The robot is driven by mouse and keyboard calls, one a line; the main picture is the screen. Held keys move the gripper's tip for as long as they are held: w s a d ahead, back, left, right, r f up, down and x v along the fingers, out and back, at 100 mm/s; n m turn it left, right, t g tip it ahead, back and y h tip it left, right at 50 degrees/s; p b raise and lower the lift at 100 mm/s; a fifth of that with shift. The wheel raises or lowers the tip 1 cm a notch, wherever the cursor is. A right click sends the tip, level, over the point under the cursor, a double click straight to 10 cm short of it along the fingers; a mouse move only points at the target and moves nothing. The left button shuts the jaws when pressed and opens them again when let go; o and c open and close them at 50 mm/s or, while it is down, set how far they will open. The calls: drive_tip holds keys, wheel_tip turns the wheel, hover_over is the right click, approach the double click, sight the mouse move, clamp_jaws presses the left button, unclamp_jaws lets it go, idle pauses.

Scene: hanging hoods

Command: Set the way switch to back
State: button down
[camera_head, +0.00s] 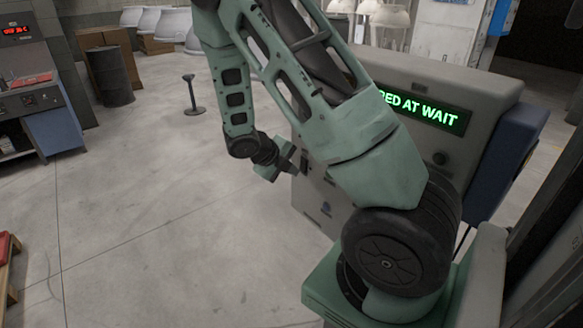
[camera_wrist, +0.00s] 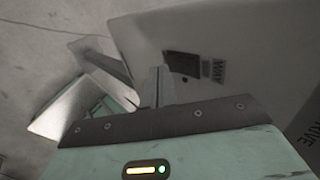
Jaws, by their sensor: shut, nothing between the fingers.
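The grey console (camera_head: 395,75) stands right of centre in the head view, partly hidden behind my arm. Its green display reads "RED AT WAIT", with the start covered. In the wrist view its panel (camera_wrist: 250,35) carries a dark switch plate (camera_wrist: 183,66) beside a label reading "WAY". The switch's position cannot be told. My gripper (camera_head: 291,163) is at the console's near face, left of my forearm. In the wrist view my gripper (camera_wrist: 157,86) has its fingers together and empty, with the tips just below and left of the dark plate. Contact with the plate cannot be told.
More lettering, partly cut off, shows at the wrist view's right edge. A grey bar (camera_wrist: 100,65) lies left of the fingers. A black post (camera_head: 193,95), a dark drum (camera_head: 108,76) and another machine (camera_head: 40,90) stand farther left.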

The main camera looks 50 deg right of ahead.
drive_tip(key=shift+s+d+f+h+b, duration=0.1)
drive_tip(key=shift+d+f+h+b, duration=0.1)
drive_tip(key=shift+f+h+b, duration=0.25)
drive_tip(key=shift+d+r+g+h, duration=0.1)
drive_tip(key=shift+d+g+h, duration=0.1)
drive_tip(key=shift+g+h, duration=0.4)
drive_tip(key=shift+t, duration=0.3)
drive_tip(key=shift+r+p, duration=0.85)
drive_tip(key=shift+p, duration=0.4)
drive_tip(key=shift+a, duration=0.15)
